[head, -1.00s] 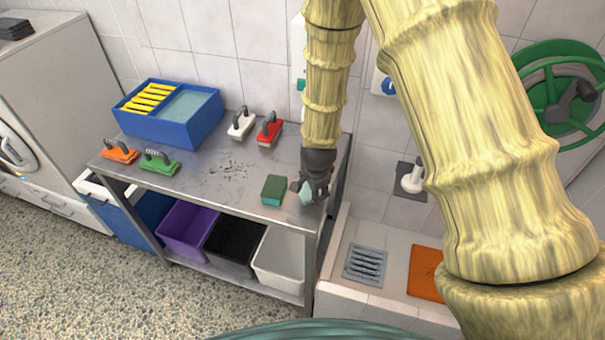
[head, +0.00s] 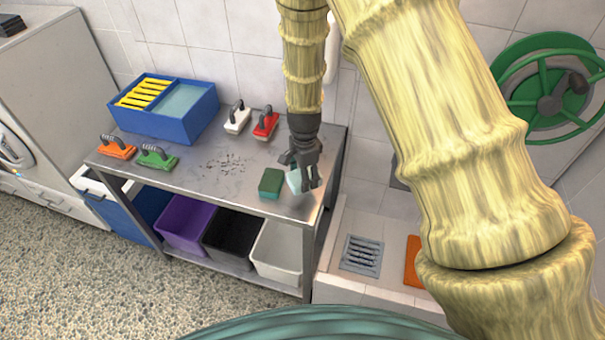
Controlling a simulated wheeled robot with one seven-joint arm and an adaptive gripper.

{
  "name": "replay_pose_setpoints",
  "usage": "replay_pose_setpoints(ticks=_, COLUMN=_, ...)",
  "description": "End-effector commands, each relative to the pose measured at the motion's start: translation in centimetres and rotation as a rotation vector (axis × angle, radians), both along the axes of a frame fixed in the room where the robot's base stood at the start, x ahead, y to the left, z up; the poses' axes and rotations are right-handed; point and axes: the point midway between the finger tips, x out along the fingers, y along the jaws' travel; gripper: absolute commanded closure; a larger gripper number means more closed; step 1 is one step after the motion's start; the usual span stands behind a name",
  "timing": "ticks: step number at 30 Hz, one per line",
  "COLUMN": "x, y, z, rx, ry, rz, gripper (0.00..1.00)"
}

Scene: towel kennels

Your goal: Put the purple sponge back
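I see no purple sponge in the head view. A green block, sponge-like with a darker side (head: 271,183), lies on the steel table near its front right. My gripper (head: 302,178) points down just right of it, over the table's right end. A pale bluish-white piece (head: 294,182) shows at its fingers. I cannot tell whether it is gripped or merely beside them, nor whether it touches the table. A purple bin (head: 186,223) stands on the shelf below.
The steel table (head: 200,178) also bears a blue two-part tub (head: 178,127), orange (head: 117,150), green (head: 157,159), white (head: 237,120) and red (head: 265,126) handled brushes. Dark specks lie mid-table. Black (head: 228,238) and white (head: 277,252) bins stand below. A drain basin (head: 361,255) is at right.

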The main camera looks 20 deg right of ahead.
Motion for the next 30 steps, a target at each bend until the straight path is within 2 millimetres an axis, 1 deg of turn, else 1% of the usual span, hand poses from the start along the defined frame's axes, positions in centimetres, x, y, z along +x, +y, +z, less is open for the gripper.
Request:
replay_pose_setpoints(ticks=1, x=0.0, y=0.0, z=-0.8, rx=0.000, ry=0.000, rz=0.000, gripper=0.62)
replay_pose_setpoints(ticks=3, x=0.0, y=0.0, z=-1.5, rx=0.000, ry=0.000, rz=0.000, gripper=0.62)
replay_pose_setpoints(ticks=12, x=0.0, y=0.0, z=-4.1, rx=0.000, ry=-0.001, rz=0.001, gripper=0.62)
replay_pose_setpoints(ticks=15, x=0.0, y=0.0, z=-4.6, rx=0.000, ry=0.000, rz=0.001, gripper=0.62)
replay_pose_setpoints(ticks=19, x=0.0, y=0.0, z=-4.9, rx=0.000, ry=0.000, rz=0.000, gripper=0.62)
replay_pose_setpoints(ticks=30, x=0.0, y=0.0, z=-4.9, rx=0.000, ry=0.000, rz=0.000, gripper=0.62)
